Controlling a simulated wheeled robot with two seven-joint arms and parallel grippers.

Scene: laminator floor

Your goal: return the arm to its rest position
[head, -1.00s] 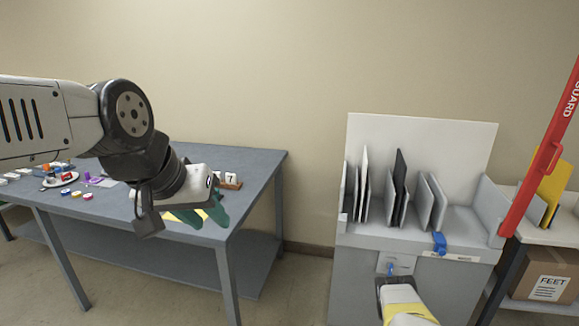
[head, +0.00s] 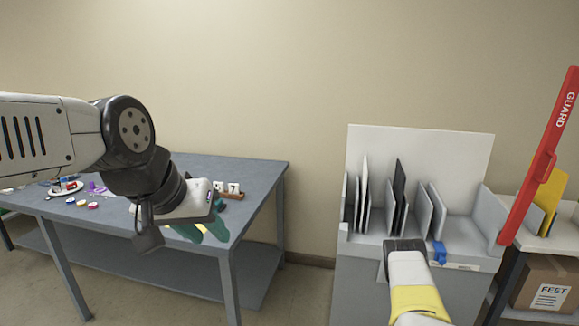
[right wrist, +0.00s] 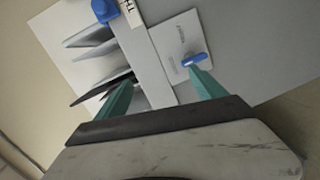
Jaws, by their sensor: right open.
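My right arm reaches in from the bottom of the head view, white with a yellow band. Its gripper (head: 405,246) is in front of the grey sorter stand, fingers hidden there. In the right wrist view my right gripper (right wrist: 160,88) has its two teal fingers wide apart with nothing held. Its right finger is close to a small blue handle (right wrist: 194,60) on a pale panel; I cannot tell whether they touch. My left gripper (head: 203,231) hangs bent down at the near right part of the blue-grey table (head: 255,178), teal fingers apart, a yellow patch showing between them.
The grey stand (head: 363,252) holds several upright plates (head: 400,195) and has a blue clip (head: 439,251). A red GUARD bar (head: 540,160) slants up at the right. A shelf with a FEET box (head: 550,285) is beyond. Floor shows between table and stand.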

